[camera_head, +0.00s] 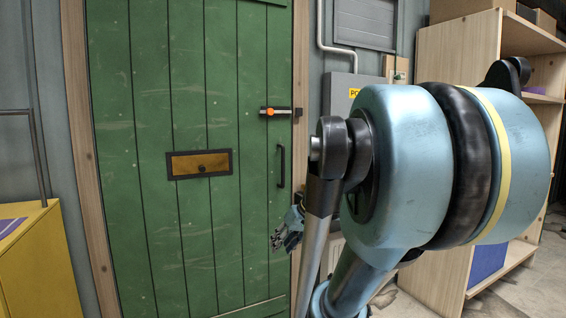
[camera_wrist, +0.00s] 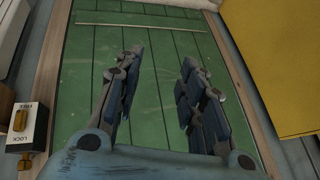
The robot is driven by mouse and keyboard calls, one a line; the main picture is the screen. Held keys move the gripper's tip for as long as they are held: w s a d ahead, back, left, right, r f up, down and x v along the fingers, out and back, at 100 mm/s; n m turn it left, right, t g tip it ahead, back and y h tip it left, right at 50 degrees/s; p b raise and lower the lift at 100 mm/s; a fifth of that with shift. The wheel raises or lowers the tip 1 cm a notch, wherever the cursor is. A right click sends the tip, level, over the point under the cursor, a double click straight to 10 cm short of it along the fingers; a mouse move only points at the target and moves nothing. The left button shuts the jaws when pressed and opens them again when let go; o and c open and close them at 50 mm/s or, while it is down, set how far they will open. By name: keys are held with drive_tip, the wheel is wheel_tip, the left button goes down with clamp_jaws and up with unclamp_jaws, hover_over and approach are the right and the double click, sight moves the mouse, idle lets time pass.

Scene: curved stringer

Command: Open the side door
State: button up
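The green plank door (camera_head: 160,230) fills the left half of the head view and stands closed in its wooden frame. A dark vertical pull handle (camera_head: 281,165) is near its right edge. Above it is a bolt (camera_head: 282,111) with an orange part, reaching towards the right frame post. My gripper (camera_head: 284,238) is below the handle, partly hidden by my arm. In the wrist view, my gripper (camera_wrist: 160,58) is open and empty, with green door planks (camera_wrist: 160,75) behind its fingers. I see no handle between the fingers.
A dark-framed brown plate (camera_head: 200,163) is mid-door. A yellow cabinet (camera_head: 38,265) stands left, and wooden shelves (camera_head: 458,180) stand right. A grey box (camera_head: 342,95) is right of the door. The wrist view shows a small lock panel (camera_wrist: 27,125) with yellow parts.

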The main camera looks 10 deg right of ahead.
drive_tip(key=w+r+n+t+y, duration=0.1)
drive_tip(key=w+r+t+y, duration=0.2)
drive_tip(key=w+r, duration=0.55)
drive_tip(key=n+t+y, duration=0.1)
drive_tip(key=n+t, duration=0.1)
drive_tip(key=t, duration=0.6)
approach(284, 159)
drive_tip(key=x, duration=1.1)
drive_tip(key=shift+d, duration=0.1)
clamp_jaws()
